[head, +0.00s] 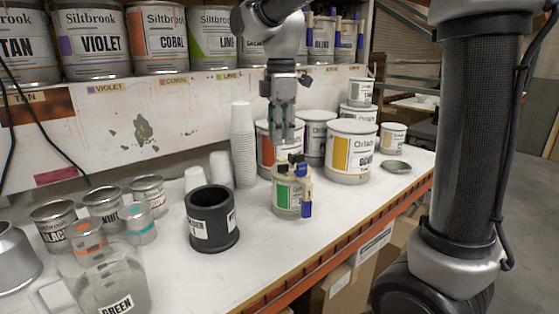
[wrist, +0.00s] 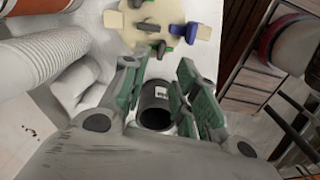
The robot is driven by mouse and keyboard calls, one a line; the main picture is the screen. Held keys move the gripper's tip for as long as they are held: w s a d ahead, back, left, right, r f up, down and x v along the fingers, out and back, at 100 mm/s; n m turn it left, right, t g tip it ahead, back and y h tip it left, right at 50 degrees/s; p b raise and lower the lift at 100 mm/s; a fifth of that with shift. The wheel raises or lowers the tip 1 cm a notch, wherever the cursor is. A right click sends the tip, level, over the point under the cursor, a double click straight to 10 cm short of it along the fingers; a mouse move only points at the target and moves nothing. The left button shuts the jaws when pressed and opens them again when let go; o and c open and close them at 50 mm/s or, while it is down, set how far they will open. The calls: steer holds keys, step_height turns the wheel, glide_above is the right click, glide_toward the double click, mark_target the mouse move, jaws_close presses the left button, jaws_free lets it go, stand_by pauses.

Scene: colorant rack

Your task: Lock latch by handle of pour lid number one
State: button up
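A small can with a green label (head: 287,195) stands on the white bench in the head view. On it sits a cream pour lid (wrist: 135,32), round, with black and green parts on top. Its blue handle (head: 307,197) hangs down the right side of the can. The blue handle also shows in the wrist view (wrist: 208,32), at the lid's right edge. My gripper (head: 286,140) points down just above the lid, with no clear contact. In the wrist view my gripper (wrist: 160,82) has its green-padded fingers apart and nothing between them.
A black cup (head: 212,216) stands left of the can. White paper cups (head: 243,145) and large cans (head: 350,150) stand behind. Small tins (head: 105,208) and a clear jug (head: 110,285) are at the left. The orange bench edge (head: 345,245) is close on the right.

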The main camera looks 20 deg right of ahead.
mark_target(281, 165)
step_height(281, 165, down, 8)
steer(key=shift+r, duration=0.1)
stand_by(0.4)
steer(key=shift+c, duration=0.3)
jaws_close()
